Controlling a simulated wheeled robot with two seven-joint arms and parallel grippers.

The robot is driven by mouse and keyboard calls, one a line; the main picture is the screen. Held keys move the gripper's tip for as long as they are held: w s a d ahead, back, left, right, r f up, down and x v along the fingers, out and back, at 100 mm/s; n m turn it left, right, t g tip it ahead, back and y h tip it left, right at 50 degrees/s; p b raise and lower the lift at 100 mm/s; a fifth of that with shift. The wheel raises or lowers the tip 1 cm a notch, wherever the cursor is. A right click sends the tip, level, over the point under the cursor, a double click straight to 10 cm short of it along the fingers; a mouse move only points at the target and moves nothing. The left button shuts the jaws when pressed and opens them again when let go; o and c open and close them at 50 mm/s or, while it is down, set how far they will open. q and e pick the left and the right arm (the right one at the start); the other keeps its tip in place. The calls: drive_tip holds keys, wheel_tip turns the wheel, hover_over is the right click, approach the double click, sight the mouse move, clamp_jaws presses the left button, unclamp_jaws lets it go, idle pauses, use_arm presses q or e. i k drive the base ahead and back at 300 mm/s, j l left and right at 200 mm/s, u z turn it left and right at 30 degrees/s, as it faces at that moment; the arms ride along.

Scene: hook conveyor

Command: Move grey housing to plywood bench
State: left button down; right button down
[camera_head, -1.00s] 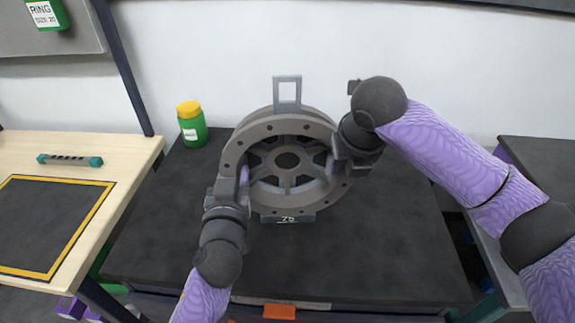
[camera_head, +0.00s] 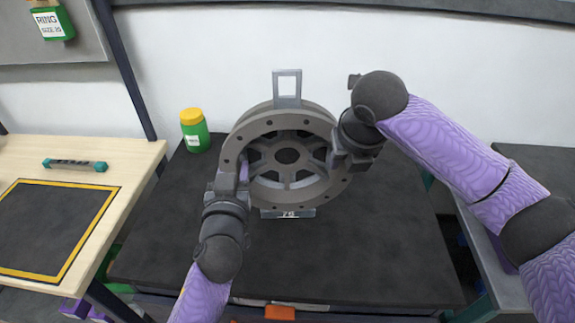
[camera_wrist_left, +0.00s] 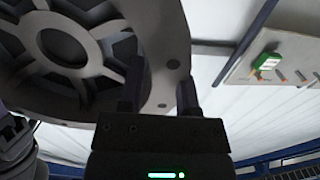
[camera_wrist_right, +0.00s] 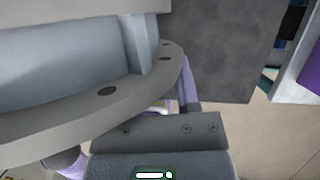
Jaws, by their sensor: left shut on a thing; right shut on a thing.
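The grey housing (camera_head: 262,126) is a round flanged part with a spoked middle and a square loop on top. It stands upright over the dark table in the head view, with a small numbered plate at its foot. My left gripper (camera_head: 238,172) is shut on its left rim, and the rim shows between the fingers in the left wrist view (camera_wrist_left: 158,90). My right gripper (camera_head: 338,158) is shut on its right rim; the flange (camera_wrist_right: 110,92) fills much of the right wrist view. The plywood bench (camera_head: 135,158) is at the left, with a yellow-bordered dark mat (camera_head: 50,225).
A green jar with a yellow lid (camera_head: 194,130) stands behind and left of the housing. A teal-ended bar (camera_head: 75,165) lies at the bench's back. A dark post (camera_head: 125,70) rises behind the bench. The mat is empty. The dark table's front (camera_head: 340,265) is clear.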

sight(37, 219)
drive_tip(key=j, duration=0.9)
drive_tip(key=j+z, duration=0.1)
drive_tip(key=j, duration=0.8)
drive_tip(key=k+j, duration=0.15)
drive_tip(key=j, duration=0.7)
drive_tip(key=j+z, duration=0.1)
drive_tip(key=j, duration=0.8)
drive_tip(key=k, duration=0.05)
